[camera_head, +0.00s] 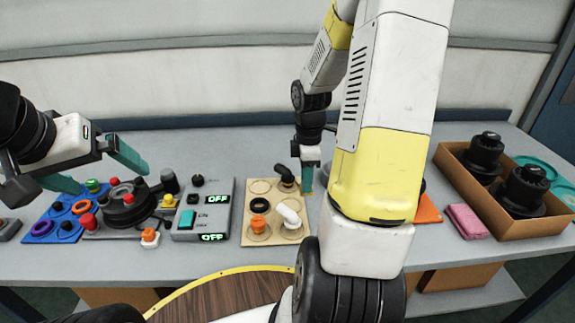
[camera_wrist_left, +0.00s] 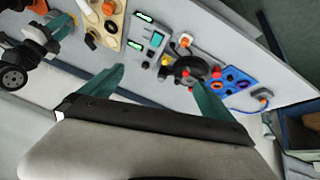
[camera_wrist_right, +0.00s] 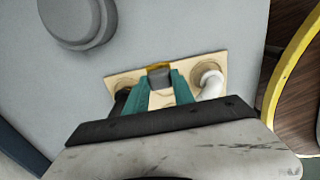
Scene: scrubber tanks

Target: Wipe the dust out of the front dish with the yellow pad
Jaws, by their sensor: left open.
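My right gripper (camera_head: 307,185) hangs over the right edge of the wooden board. In the right wrist view its teal fingers (camera_wrist_right: 161,82) close on a grey block with a yellow edge, which appears to be the yellow pad (camera_wrist_right: 158,66). Little of the pad shows in the head view. My left gripper (camera_head: 95,170) is open and empty above the blue tray; its spread fingers also show in the left wrist view (camera_wrist_left: 158,77). I cannot make out the front dish or its dust; my right arm covers the table right of the board.
The board (camera_head: 272,185) bears pipe elbows, a black ring and an orange part. Left are a grey switch box (camera_head: 203,208), a black round device (camera_head: 128,205) and the blue tray (camera_head: 45,222). Right are a pink cloth (camera_head: 467,221) and a cardboard box (camera_head: 525,227) with black parts.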

